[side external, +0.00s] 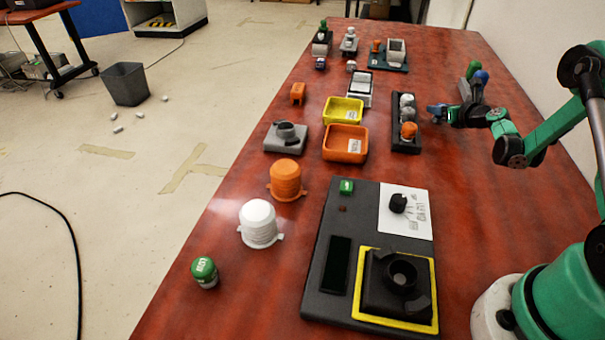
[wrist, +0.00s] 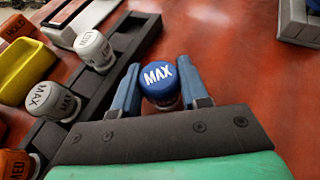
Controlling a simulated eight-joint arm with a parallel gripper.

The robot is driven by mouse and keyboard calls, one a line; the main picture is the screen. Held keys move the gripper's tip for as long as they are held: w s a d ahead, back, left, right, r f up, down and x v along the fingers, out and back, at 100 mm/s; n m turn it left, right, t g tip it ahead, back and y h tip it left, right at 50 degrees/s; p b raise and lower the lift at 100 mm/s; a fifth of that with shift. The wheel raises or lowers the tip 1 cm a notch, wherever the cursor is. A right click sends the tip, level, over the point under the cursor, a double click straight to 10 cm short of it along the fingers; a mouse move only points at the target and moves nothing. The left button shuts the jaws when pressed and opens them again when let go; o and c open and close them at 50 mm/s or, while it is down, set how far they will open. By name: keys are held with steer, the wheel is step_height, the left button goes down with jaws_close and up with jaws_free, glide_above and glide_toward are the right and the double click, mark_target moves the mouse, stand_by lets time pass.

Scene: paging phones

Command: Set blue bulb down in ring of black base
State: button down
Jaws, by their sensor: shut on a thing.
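The blue bulb (wrist: 158,80), marked MAX, sits upright between the two blue-grey fingers of my gripper (wrist: 157,92) in the wrist view. My gripper is shut on it. In the side view my gripper (side external: 437,112) is just right of the black rack, and the bulb is hard to tell from the fingers. The black base (side external: 385,297) stands on a yellow-edged square of the dark panel at the front, well away from my gripper. Its round ring (side external: 402,272) faces up and looks empty. How high the bulb is held is unclear.
The black rack (side external: 406,142) holds white bulbs and an orange bulb (side external: 408,130). Orange (side external: 345,143) and yellow (side external: 343,110) trays lie left of it. A black knob (side external: 398,203) stands on the panel behind the base.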

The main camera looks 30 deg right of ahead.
step_height(320, 180, up, 20)
steer(key=s+a+r+n+y, duration=0.1)
steer(key=a+r+n+y, duration=0.15)
steer(key=a, duration=0.75)
steer(key=s+a+r+n+y, duration=0.1)
steer(key=a+r+n+y, duration=0.15)
steer(key=a, duration=0.75)
steer(key=s+a+r+n+y, duration=0.1)
steer(key=a+y, duration=0.2)
steer(key=a, duration=0.7)
steer(key=w+d+f+m+h, duration=0.2)
steer(key=d+h, duration=0.1)
steer(key=d, duration=0.8)
steer(key=w+d+f+m+h, duration=0.1)
steer(key=d+f+m+h, duration=0.1)
steer(key=d, duration=0.8)
steer(key=w+d+f+m+h, duration=0.2)
steer(key=d+h, duration=0.1)
steer(key=d, duration=0.8)
step_height(320, 180, down, 15)
steer(key=shift+f, duration=2.45)
steer(key=shift+f, duration=0.15)
